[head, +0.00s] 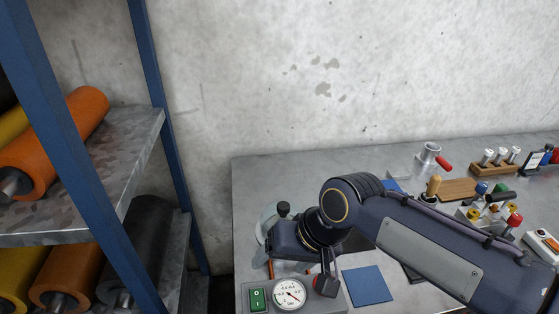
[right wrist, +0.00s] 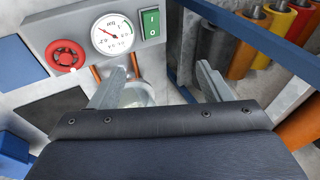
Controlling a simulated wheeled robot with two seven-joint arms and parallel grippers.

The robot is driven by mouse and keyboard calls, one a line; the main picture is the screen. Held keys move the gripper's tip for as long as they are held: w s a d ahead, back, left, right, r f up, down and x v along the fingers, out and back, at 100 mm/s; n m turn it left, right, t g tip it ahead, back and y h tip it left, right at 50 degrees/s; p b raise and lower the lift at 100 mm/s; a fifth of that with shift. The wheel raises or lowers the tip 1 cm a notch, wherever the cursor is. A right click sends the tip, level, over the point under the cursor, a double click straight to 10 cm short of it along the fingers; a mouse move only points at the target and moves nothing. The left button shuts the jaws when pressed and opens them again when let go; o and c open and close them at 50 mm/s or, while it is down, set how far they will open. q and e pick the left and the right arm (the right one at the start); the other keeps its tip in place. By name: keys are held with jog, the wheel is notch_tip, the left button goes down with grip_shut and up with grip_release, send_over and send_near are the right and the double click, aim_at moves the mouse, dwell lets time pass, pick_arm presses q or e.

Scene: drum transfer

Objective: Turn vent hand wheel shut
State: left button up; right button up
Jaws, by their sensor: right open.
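A red round hand wheel (right wrist: 66,56) sits on the grey panel beside the gauge in the right wrist view. My left gripper is in neither view.
The panel carries a pressure gauge (head: 289,293) and a green switch (head: 258,299). A clear glass vessel (right wrist: 137,94) and copper pipes (right wrist: 96,73) are near my fingers. A blue mat (head: 367,286) lies to the right. A rack (head: 135,145) with rolls stands left.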

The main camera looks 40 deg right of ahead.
jog(key=w+d+r+m+g+h, duration=0.1)
jog(key=w+d+r+m+g, duration=0.1)
jog(key=w+d+r+m, duration=0.2)
jog(key=w+d+r+m+g+h, duration=0.2)
jog(key=w+d+m, duration=0.6)
jog(key=w+m, duration=0.4)
jog(key=shift+d+r+m+g, duration=0.15)
jog(key=shift+r+m+g, duration=0.15)
jog(key=shift+r+m, duration=0.95)
jog(key=shift+f+m, duration=0.35)
